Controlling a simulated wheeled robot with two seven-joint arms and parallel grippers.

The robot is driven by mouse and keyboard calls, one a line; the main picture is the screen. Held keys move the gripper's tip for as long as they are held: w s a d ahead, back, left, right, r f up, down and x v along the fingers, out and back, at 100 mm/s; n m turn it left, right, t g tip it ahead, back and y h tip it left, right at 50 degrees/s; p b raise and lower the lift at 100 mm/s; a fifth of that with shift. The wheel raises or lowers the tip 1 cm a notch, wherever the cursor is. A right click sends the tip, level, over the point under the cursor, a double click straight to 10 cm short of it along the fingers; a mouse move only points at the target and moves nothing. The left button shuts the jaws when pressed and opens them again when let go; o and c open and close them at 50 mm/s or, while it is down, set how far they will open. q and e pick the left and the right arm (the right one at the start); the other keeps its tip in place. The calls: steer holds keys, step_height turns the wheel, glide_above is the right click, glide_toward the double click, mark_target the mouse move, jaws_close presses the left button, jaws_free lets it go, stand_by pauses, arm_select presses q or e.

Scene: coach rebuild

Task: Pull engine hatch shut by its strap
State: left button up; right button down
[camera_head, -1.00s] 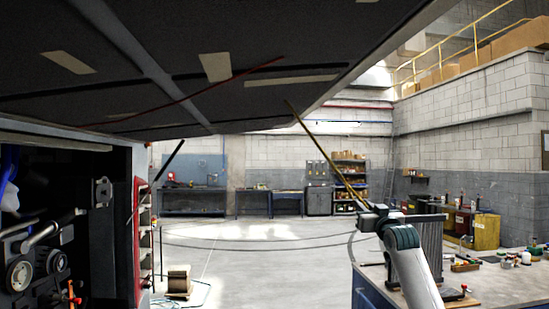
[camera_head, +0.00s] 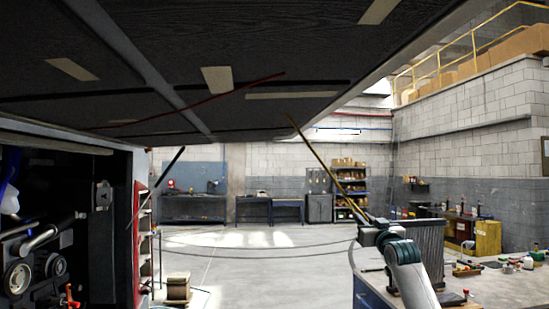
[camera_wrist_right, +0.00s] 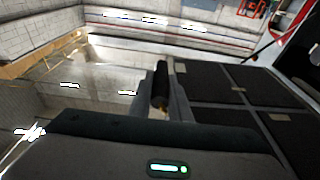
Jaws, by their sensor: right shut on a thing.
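The engine hatch (camera_head: 215,110) is raised overhead in the head view, its dark underside filling the top left and middle. A tan strap (camera_head: 318,155) runs taut and slanting from near the hatch's lower edge down to my right gripper (camera_head: 368,222). That gripper is shut on the strap's lower end; its fingertips are small and partly hidden. In the right wrist view the hatch underside (camera_wrist_right: 235,95) shows at the right, beside a dark finger-like part (camera_wrist_right: 161,85). I cannot make out the strap clearly there. My left gripper is not in view.
The open engine bay (camera_head: 50,235) is at the left. A workbench (camera_head: 490,285) with small items stands at the lower right, close to my right arm. The middle floor (camera_head: 250,260) is clear.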

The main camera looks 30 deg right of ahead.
steer(key=shift+s+d+f+b, duration=0.15)
steer(key=shift+f+b, duration=0.35)
steer(key=shift+f, duration=0.55)
steer(key=shift+d+f+b, duration=0.1)
steer(key=shift+f+b, duration=0.35)
steer(key=shift+f, duration=0.6)
